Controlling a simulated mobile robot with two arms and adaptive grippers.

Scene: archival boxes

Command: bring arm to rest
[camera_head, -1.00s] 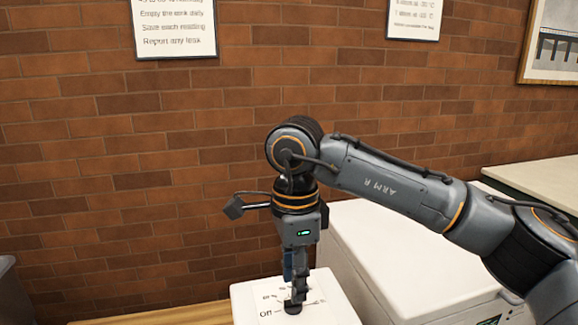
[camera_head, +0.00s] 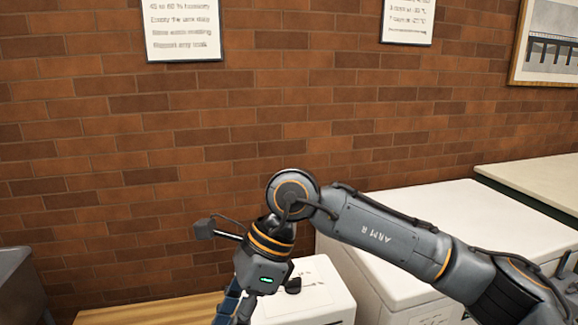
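My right arm, marked ARM R, comes in from the right. Its wrist hangs in the lower middle, with my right gripper (camera_head: 236,308) tilted down and to the left. The fingers run to the bottom edge of the view and their tips are cut off, so I cannot tell whether they are open or shut. The gripper is in front of the left side of a small white box (camera_head: 325,300). A black knob (camera_head: 292,286) shows on the box's top, just right of the gripper. My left gripper is not in view.
A large white chest (camera_head: 440,215) stands behind and under my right arm. A pale counter (camera_head: 535,185) is at the right. A wooden surface (camera_head: 150,308) is at lower left, beside a grey bin-like object (camera_head: 18,285). A brick wall with signs and a picture closes the back.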

